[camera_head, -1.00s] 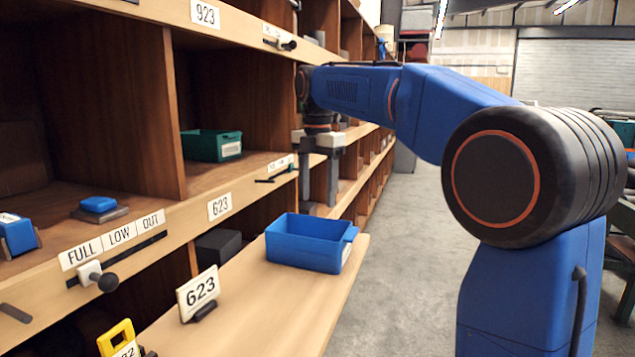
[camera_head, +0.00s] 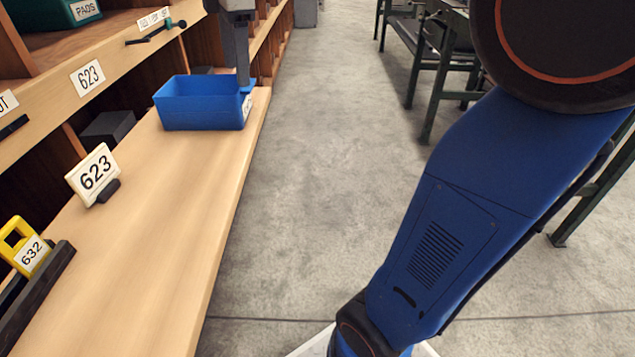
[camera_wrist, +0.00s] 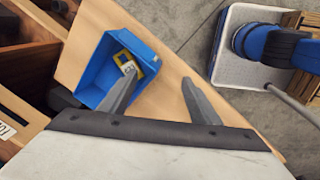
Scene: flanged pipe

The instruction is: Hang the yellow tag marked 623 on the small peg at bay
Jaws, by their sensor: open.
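A yellow tag (camera_wrist: 151,66) with a white label lies in the blue bin (camera_head: 200,108); its number is too small to read surely. The bin also shows in the wrist view (camera_wrist: 89,81). My gripper (camera_wrist: 162,78) is open and empty, its fingers pointing down over the bin's side, one finger close to the tag in the picture. In the head view the gripper (camera_head: 240,70) is at the bin's right end.
A second yellow tag, marked 632 (camera_head: 32,250), stands in a dark rack (camera_head: 40,285) at the front left of the wooden counter (camera_head: 150,230). A 623 card (camera_head: 92,173) stands between rack and bin.

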